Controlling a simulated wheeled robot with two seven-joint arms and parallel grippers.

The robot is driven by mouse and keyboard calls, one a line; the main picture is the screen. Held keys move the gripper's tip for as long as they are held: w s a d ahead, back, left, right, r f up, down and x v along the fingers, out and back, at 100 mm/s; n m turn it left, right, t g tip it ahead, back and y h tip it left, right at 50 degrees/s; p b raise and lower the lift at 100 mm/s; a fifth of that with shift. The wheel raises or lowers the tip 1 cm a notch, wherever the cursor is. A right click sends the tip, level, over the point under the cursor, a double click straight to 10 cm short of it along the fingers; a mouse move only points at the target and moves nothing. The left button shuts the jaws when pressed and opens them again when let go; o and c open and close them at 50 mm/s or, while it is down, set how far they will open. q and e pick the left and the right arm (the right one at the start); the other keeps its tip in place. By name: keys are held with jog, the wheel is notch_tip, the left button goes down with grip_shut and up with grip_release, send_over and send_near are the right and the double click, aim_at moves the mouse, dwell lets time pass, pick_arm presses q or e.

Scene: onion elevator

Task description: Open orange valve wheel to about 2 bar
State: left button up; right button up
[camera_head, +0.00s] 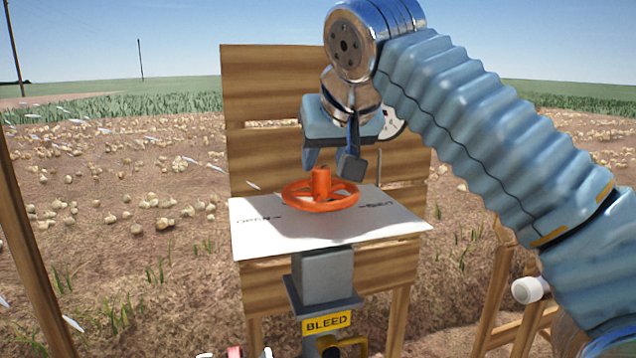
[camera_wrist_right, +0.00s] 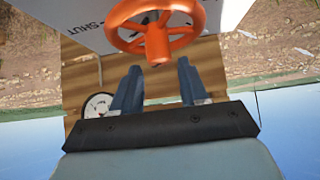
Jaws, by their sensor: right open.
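The orange valve wheel (camera_head: 320,194) lies flat above a white plate (camera_head: 270,236) marked OPEN and SHUT, with a raised hub at its middle. My right gripper (camera_head: 334,166) hangs above and just behind the wheel, its fingers apart and empty. In the right wrist view the wheel (camera_wrist_right: 155,28) is at the top, beyond the open fingertips (camera_wrist_right: 160,75), with no contact visible. A round white pressure gauge (camera_head: 392,124) is partly hidden behind my right gripper; it also shows in the right wrist view (camera_wrist_right: 98,105), its reading too small to tell. My left gripper is not in view.
A wooden plank board (camera_head: 265,80) stands behind the wheel. Below the plate are a grey block (camera_head: 326,276), a yellow BLEED label (camera_head: 327,322) and a yellow handle (camera_head: 350,346). Wooden posts stand at the left and right. Air above the plate's left side is clear.

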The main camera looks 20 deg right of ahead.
aim_at(321, 168)
jog(key=b+x, duration=0.1)
jog(key=x, duration=0.5)
jog(key=shift+w+f, duration=0.1)
jog(key=shift+f, duration=0.05)
jog(key=c, duration=0.7)
jog(key=shift+n+y+p, duration=0.3)
jog(key=shift+n, duration=0.3)
jog(key=shift+a+y, duration=0.1)
jog(key=shift+y, duration=0.2)
jog(key=o, duration=0.7)
